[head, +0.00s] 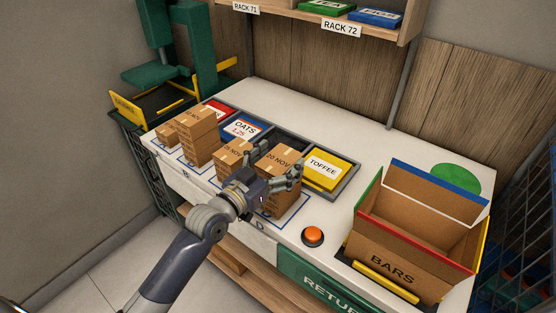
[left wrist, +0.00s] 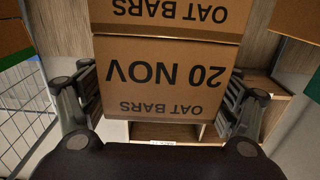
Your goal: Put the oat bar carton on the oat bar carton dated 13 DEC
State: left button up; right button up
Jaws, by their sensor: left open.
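An oat bar carton marked 20 NOV (head: 278,162) tops the stack nearest my left gripper (head: 272,172). In the left wrist view, this carton (left wrist: 165,78) appears upside down between the open fingers of the left gripper (left wrist: 158,100), which stand at its two sides. Another oat bar carton (left wrist: 165,15) is directly under it; its date is out of view. Other carton stacks stand to the left: a tall one (head: 198,140), a lower one (head: 230,158) and a small one (head: 167,135). I cannot read 13 DEC on any carton. The right gripper is out of view.
An orange button (head: 312,236) and an open BARS box (head: 405,245) stand right. A rack shelf (head: 350,30) hangs above. A green press (head: 165,75) is at back left.

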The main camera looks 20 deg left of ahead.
pick_arm(q)
jog(key=shift+r, duration=0.3)
jog(key=b+v, duration=0.1)
jog(key=v, duration=0.4)
jog(key=b+v, duration=0.1)
jog(key=v, duration=0.5)
jog(key=shift+f+b, duration=0.2)
jog(key=shift+b, duration=0.1)
jog(key=shift+s+a+r, duration=0.1)
jog(key=shift+s+r, duration=0.05)
jog(key=shift+s, duration=0.4)
